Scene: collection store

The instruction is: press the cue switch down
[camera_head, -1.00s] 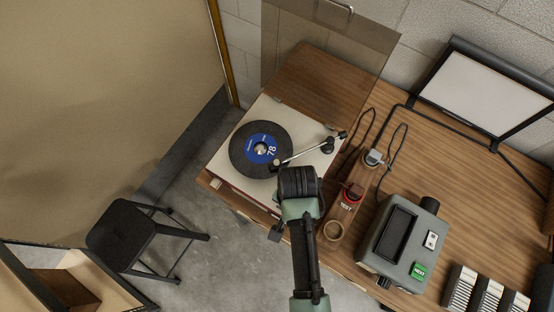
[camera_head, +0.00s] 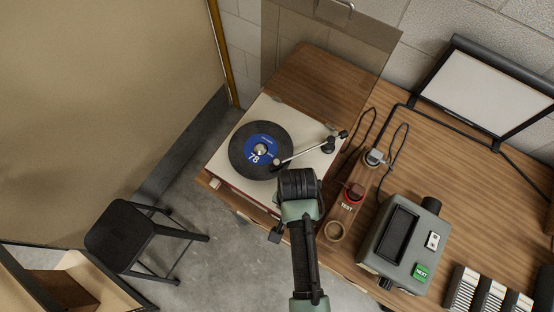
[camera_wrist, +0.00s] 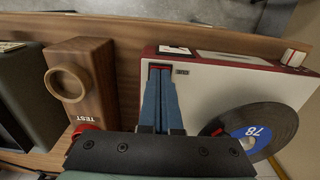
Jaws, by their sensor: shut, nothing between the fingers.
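The turntable (camera_head: 233,158) is a white deck with a red-edged front, and it also shows in the wrist view (camera_wrist: 215,85). A black record (camera_head: 260,150) with a blue 78 label lies on it. In the wrist view my gripper (camera_wrist: 161,75) is shut and empty, its blue fingers over the deck's front corner. A small red-and-dark part, apparently the cue switch (camera_wrist: 158,67), shows at the fingertips beside a small dark label. The fingers mostly cover it; I cannot tell whether they touch it or whether it is down. In the head view my wrist hides this corner.
A wooden box (camera_head: 346,207) marked TEST, with a red button and a round ring, stands right of the deck. A grey device (camera_head: 403,243) with a green NEXT button is farther right. The tone arm (camera_head: 305,152) reaches over the record. A black stool (camera_head: 122,233) stands left.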

